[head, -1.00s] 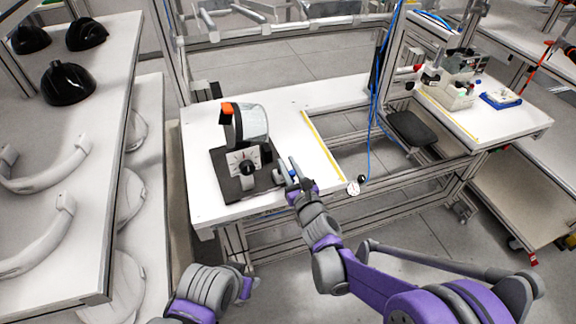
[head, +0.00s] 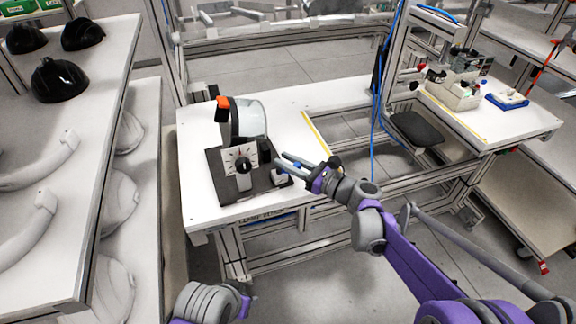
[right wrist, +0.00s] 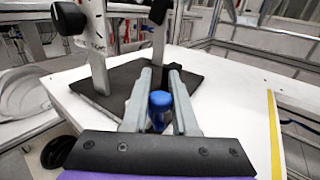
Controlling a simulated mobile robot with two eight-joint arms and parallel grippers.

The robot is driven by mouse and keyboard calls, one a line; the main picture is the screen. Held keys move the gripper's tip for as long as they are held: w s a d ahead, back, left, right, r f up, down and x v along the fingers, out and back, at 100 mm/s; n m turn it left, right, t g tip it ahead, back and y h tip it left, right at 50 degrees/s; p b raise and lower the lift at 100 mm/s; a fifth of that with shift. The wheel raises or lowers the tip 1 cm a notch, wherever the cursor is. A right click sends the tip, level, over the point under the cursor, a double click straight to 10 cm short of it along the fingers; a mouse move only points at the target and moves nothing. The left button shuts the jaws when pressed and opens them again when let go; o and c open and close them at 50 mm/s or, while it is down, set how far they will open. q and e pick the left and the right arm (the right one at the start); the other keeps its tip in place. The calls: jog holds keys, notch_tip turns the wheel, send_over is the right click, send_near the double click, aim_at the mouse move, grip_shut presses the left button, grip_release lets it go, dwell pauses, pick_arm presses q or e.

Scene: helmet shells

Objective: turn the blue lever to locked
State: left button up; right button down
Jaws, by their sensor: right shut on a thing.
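The blue lever (right wrist: 160,107) shows in the right wrist view as a rounded blue handle between the two grey fingers. My right gripper (head: 284,165) is shut on it, at the right side of the fixture. In the head view the lever is hidden by the fingers. I cannot read any lock marking.
The fixture stands on a white table (head: 290,116) with a yellow stripe (head: 318,134). A shelf at left holds black helmet shells (head: 60,80). A blue cable (head: 375,90) hangs behind my right arm. Free tabletop lies behind and right of the fixture.

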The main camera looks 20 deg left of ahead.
jog(key=n+g, duration=0.1)
jog(key=g, duration=0.1)
jog(key=n+g, duration=0.1)
jog(key=g, duration=0.1)
jog(key=n+g+y, duration=0.1)
jog(key=shift+w+a+n+g, duration=0.25)
jog(key=shift+w+n+g, duration=0.05)
jog(key=shift+w+g, duration=0.1)
jog(key=shift+w+a+n+g+h, duration=0.1)
jog(key=shift+a+n+g+h, duration=0.1)
jog(key=shift+n+g, duration=0.85)
jog(key=shift+a+n+g+h, duration=0.15)
jog(key=shift+n+g, duration=0.5)
jog(key=shift+g, duration=1.1)
jog(key=c, duration=0.7)
grip_release()
jog(key=v, duration=1)
jog(key=shift+d+r, duration=0.1)
jog(key=shift+d, duration=0.3)
